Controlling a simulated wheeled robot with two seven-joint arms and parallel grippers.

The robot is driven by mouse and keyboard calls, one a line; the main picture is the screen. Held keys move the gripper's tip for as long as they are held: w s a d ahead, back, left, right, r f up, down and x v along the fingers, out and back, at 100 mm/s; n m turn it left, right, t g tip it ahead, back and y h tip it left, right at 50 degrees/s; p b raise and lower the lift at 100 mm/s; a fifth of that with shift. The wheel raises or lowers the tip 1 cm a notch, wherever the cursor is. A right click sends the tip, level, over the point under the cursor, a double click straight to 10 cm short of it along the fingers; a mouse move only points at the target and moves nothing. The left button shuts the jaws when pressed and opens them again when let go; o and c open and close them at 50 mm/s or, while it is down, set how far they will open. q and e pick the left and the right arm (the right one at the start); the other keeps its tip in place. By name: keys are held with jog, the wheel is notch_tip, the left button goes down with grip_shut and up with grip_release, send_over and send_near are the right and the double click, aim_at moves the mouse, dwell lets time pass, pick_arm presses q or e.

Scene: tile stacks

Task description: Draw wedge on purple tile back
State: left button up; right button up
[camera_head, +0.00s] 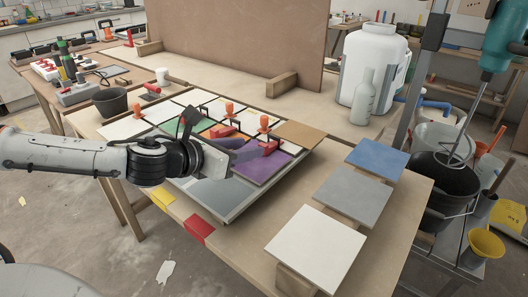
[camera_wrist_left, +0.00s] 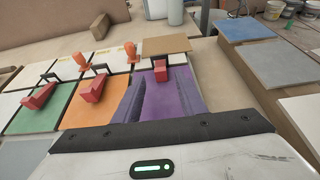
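The purple tile (camera_head: 272,166) lies at the right side of the tile board; it also shows in the left wrist view (camera_wrist_left: 165,112). A red wedge (camera_wrist_left: 161,70) sits at its far edge, with a dark clip beside it; in the head view this wedge (camera_head: 269,147) is just beyond my fingertips. My left gripper (camera_head: 246,152) reaches in from the left, low over the purple tile. In the left wrist view its two fingers stand apart, with the wedge ahead between them and nothing visibly held. Contact with the wedge cannot be told. My right gripper is not in view.
Other red wedges sit on the orange tile (camera_wrist_left: 84,107) and green tile (camera_wrist_left: 30,115). Orange knobs (camera_head: 264,123) stand at tile corners. A tan tile (camera_head: 298,134) lies behind the purple one. Blue (camera_head: 377,158), grey (camera_head: 352,199) and white (camera_head: 315,247) tiles rest on blocks at right.

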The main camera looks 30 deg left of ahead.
aim_at(263, 144)
pick_arm(q)
jog(key=shift+w+a+f, duration=0.2)
jog(key=shift+w+a, duration=0.05)
jog(key=shift+w, duration=0.4)
jog(key=shift+w+d+f, duration=0.15)
jog(key=shift+w, duration=0.15)
jog(key=shift+d+x, duration=0.2)
jog(key=shift+x, duration=2.65)
jog(key=shift+f, duration=0.1)
grip_shut()
